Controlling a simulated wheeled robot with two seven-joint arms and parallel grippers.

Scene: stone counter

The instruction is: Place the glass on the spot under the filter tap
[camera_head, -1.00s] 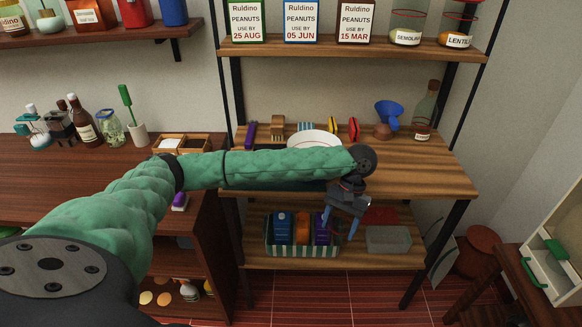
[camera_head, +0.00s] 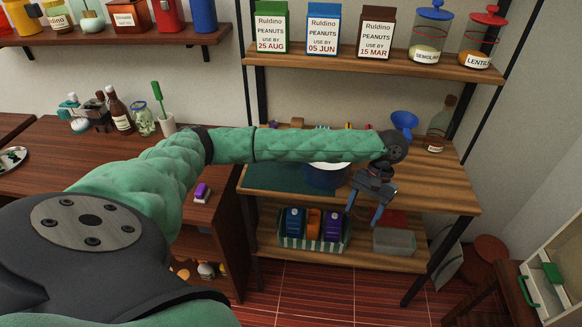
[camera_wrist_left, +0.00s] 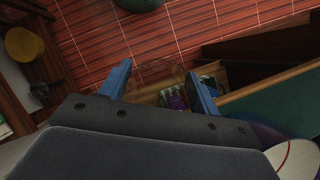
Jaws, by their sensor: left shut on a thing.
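My left gripper (camera_head: 364,210) hangs in front of the wooden shelf unit, fingers pointing down, at the end of my green arm. Its two blue fingers stand apart, also in the left wrist view (camera_wrist_left: 160,88). A faint clear shape, the glass (camera_wrist_left: 168,82), shows between them in that view, gripped there; its outline is hard to make out. In the head view the glass cannot be told from the background. No filter tap and no spot under it can be made out. My right gripper is not in view.
The shelf unit (camera_head: 455,197) holds a blue funnel (camera_head: 404,121), a bottle (camera_head: 440,122) and a pot partly behind my arm. Below are a striped basket (camera_head: 312,240) and a grey box (camera_head: 394,242). A brown counter (camera_head: 60,165) at left has bare room.

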